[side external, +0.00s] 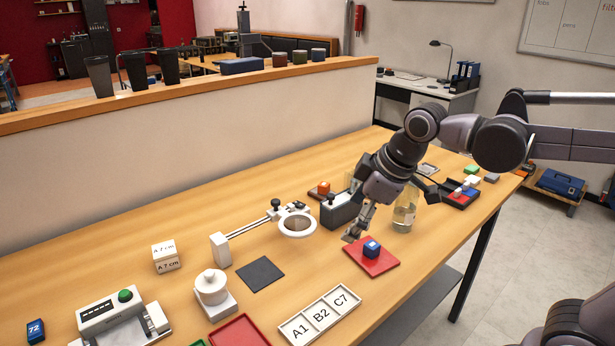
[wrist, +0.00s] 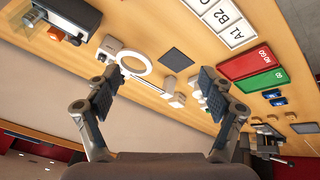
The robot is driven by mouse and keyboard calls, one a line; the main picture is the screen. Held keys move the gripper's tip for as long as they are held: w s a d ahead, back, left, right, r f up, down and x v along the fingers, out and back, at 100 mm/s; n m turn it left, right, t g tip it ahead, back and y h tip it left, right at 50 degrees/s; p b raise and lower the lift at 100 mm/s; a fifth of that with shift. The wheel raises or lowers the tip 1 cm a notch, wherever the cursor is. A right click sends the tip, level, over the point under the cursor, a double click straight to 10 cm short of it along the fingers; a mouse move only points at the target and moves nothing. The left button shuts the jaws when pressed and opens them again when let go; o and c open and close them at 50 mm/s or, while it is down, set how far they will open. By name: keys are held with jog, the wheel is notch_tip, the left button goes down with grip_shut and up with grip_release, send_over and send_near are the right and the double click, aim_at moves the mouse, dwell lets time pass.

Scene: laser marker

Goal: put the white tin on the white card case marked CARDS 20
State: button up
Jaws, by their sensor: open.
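A white round tin-like piece with a narrower top (side external: 211,289) stands upright on a flat white block (side external: 230,305) at the front left of the bench in the side view. I can read no CARDS 20 marking, so I cannot tell whether this block is the card case. The white pair also shows, small, in the wrist view (wrist: 195,84). My gripper (side external: 358,228) is open and empty, to the right of the pair, above the bench near the red mat. In the wrist view its two fingers (wrist: 157,80) stand wide apart with nothing between them.
A white ring on an arm (side external: 297,224) and a dark square pad (side external: 260,273) lie between my gripper and the white pair. A white A 7 cm block (side external: 165,256) stands behind. A glass jar (side external: 404,218) stands nearby.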

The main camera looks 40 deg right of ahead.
jog(key=s+d+f+m+t, duration=0.1)
jog(key=s+d+f+m, duration=0.3)
jog(key=s+f+m, duration=0.2)
jog(key=shift+s+d+m+t+h, duration=0.3)
jog(key=shift+s+m+t, duration=0.1)
jog(key=shift+s+m, duration=0.2)
jog(key=shift+w, duration=0.1)
dwell(0.6)
